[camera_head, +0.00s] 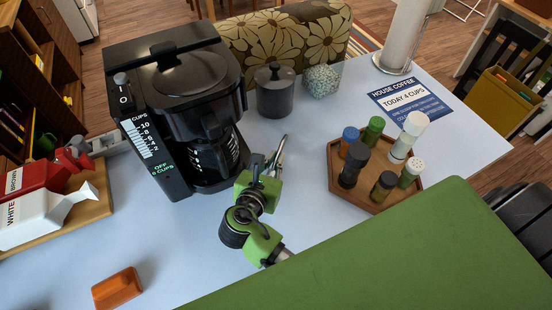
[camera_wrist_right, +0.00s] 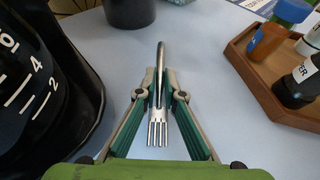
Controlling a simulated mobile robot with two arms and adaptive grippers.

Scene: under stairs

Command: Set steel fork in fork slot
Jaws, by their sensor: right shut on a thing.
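The steel fork (camera_wrist_right: 158,128) is held between the fingers of my right gripper (camera_wrist_right: 160,88). In the right wrist view its tines point toward the camera and its handle points away. In the head view the fork (camera_head: 281,150) shows as a thin shiny piece at the tip of my right gripper (camera_head: 268,168), above the pale table, right of the coffee maker. The fingers are shut on the fork. I cannot make out a fork slot in either view. My left gripper is not in view.
The black coffee maker (camera_head: 185,110) stands close on the left. A hexagonal wooden tray (camera_head: 372,198) with several spice shakers is on the right. An orange block (camera_head: 117,288) lies front left.

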